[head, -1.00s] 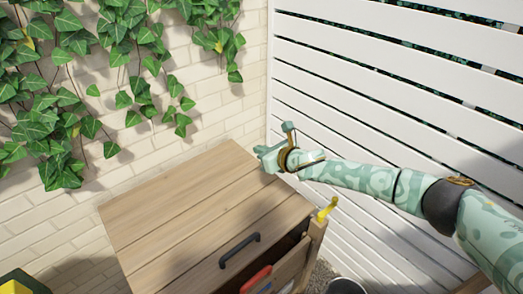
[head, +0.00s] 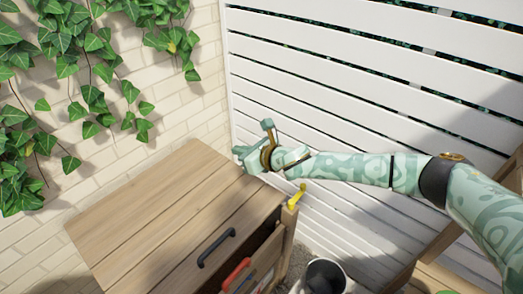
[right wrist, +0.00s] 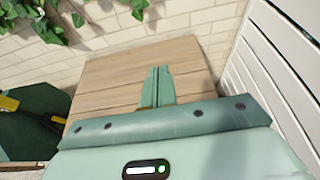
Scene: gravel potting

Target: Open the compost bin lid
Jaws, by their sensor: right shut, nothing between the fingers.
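The compost bin's wooden lid (head: 150,220) is a slatted plank panel against the brick wall, with a dark bar handle (head: 216,248) near its front edge. A dark gap shows below the lid's right front edge; I cannot tell whether the lid is raised. My right gripper (head: 238,153) is shut and empty by the lid's back right corner, away from the handle. In the right wrist view, its closed fingers (right wrist: 157,86) appear in front of the planks (right wrist: 115,75); whether they touch is unclear. My left gripper is not in view.
A yellow hook (head: 297,197) and a red handle (head: 236,273) are at the bin's front right. A bucket (head: 325,276) stands on gravel beside it. A white slatted fence (head: 330,90) is close behind my right arm. Ivy (head: 85,65) hangs on the wall.

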